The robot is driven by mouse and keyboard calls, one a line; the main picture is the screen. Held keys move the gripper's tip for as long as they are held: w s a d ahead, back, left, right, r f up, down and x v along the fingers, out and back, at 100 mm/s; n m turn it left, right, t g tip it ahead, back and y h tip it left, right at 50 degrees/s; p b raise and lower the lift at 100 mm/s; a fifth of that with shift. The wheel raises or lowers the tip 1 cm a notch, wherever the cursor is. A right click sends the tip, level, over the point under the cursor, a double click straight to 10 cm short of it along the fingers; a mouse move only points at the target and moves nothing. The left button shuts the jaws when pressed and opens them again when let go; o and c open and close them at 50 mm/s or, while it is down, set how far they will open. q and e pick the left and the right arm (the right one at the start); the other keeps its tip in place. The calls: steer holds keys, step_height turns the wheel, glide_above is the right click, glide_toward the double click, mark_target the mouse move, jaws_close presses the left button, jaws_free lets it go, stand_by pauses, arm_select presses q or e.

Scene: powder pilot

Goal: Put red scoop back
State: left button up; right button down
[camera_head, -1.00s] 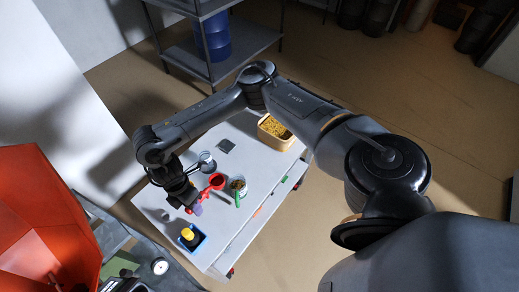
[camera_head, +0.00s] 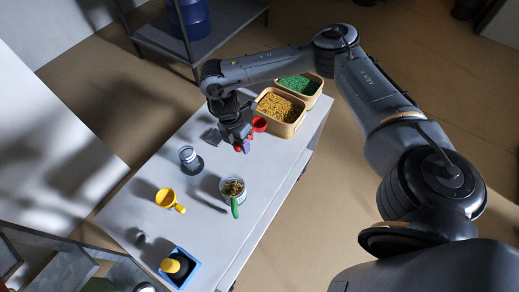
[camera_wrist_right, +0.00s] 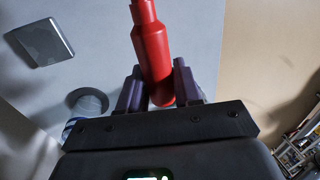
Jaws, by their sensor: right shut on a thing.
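My right gripper (camera_head: 243,147) is shut on the handle of the red scoop (camera_head: 260,125). It holds the scoop over the far part of the white table (camera_head: 143,222), in front of the bin of yellow grains. In the right wrist view, the red handle (camera_wrist_right: 152,45) stands between the purple fingertips (camera_wrist_right: 157,88), and the scoop's bowl is out of the frame. I cannot tell how high the scoop is above the table. My left gripper is in neither current view.
Wooden bins of yellow grains (camera_head: 282,120) and green grains (camera_head: 314,99) stand at the table's far end. A cup with a green-handled scoop (camera_head: 234,193), a jar (camera_head: 188,156), a yellow scoop (camera_head: 167,198) and a blue tray (camera_head: 181,279) stand nearer. A dark flat square (camera_wrist_right: 39,40) lies leftward.

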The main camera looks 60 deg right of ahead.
steer(key=shift+w+f, duration=0.15)
steer(key=shift+f, duration=0.35)
steer(key=b, duration=0.2)
glide_above(244, 165)
steer(key=f, duration=0.5)
steer(key=shift+w+a+f, duration=0.1)
steer(key=shift+w+f, duration=0.1)
steer(key=shift+w, duration=0.15)
arm_select(q)
steer(key=shift+a+f, duration=0.15)
steer(key=shift+f, duration=1.15)
arm_select(e)
steer(key=shift+w+x, duration=0.2)
steer(key=shift+x, duration=0.85)
steer(key=shift+w+x, duration=0.25)
steer(key=shift+x, duration=0.8)
steer(key=shift+f, duration=0.3)
steer(key=c, duration=0.8)
jaws_free()
arm_select(q)
steer(key=shift+d, duration=0.2)
arm_select(e)
steer(key=shift+r, duration=0.1)
arm_select(q)
steer(key=shift+a+r+p, duration=0.1)
steer(key=shift+r+p, duration=0.9)
arm_select(e)
steer(key=shift+v, duration=6.15)
